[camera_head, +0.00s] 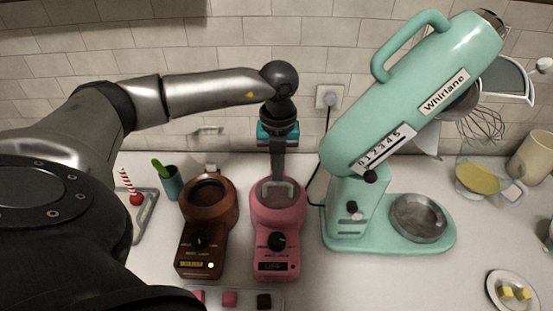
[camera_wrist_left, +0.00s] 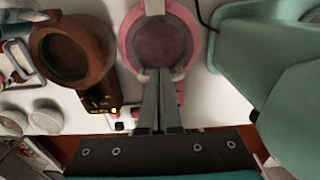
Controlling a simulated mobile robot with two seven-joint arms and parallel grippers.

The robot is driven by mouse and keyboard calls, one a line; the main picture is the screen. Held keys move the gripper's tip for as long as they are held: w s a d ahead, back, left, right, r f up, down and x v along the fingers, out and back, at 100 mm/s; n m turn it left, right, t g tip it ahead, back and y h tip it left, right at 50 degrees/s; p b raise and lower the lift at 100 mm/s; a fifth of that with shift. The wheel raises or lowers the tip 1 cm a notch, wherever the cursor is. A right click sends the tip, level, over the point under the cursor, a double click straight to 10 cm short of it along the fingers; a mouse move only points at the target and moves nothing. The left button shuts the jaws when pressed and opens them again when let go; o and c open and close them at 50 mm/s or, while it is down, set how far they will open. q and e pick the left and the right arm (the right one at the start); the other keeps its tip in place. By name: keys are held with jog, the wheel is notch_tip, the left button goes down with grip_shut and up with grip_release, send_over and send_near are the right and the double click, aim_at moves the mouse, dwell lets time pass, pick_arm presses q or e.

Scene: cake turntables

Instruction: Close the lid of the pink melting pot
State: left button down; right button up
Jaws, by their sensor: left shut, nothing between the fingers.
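The pink melting pot (camera_head: 277,236) stands on the counter, with a dial and a small display on its front. Its clear lid (camera_wrist_left: 162,42) looks down over the round bowl, its pale handle at the front; I cannot tell whether it is fully seated. My left gripper (camera_head: 278,178) points down over the lid, fingers together and empty. In the left wrist view the fingertips (camera_wrist_left: 160,76) are at the lid handle, between its two pale ends; contact is unclear. My right gripper is not in view.
A brown melting pot (camera_head: 208,205) stands close on the left, its clear lid (camera_head: 208,143) raised. A teal stand mixer (camera_head: 345,205) stands close on the right. A tray with pink (camera_head: 230,298) and dark blocks lies in front. A cable runs behind the pink pot.

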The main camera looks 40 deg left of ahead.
pick_arm(q)
jog(key=shift+s+d+f, duration=0.15)
jog(key=shift+f, duration=0.25)
jog(key=shift+r, duration=0.2)
notch_tip(320, 180, up, 6)
jog(key=p, duration=0.4)
jog(key=shift+f, duration=0.1)
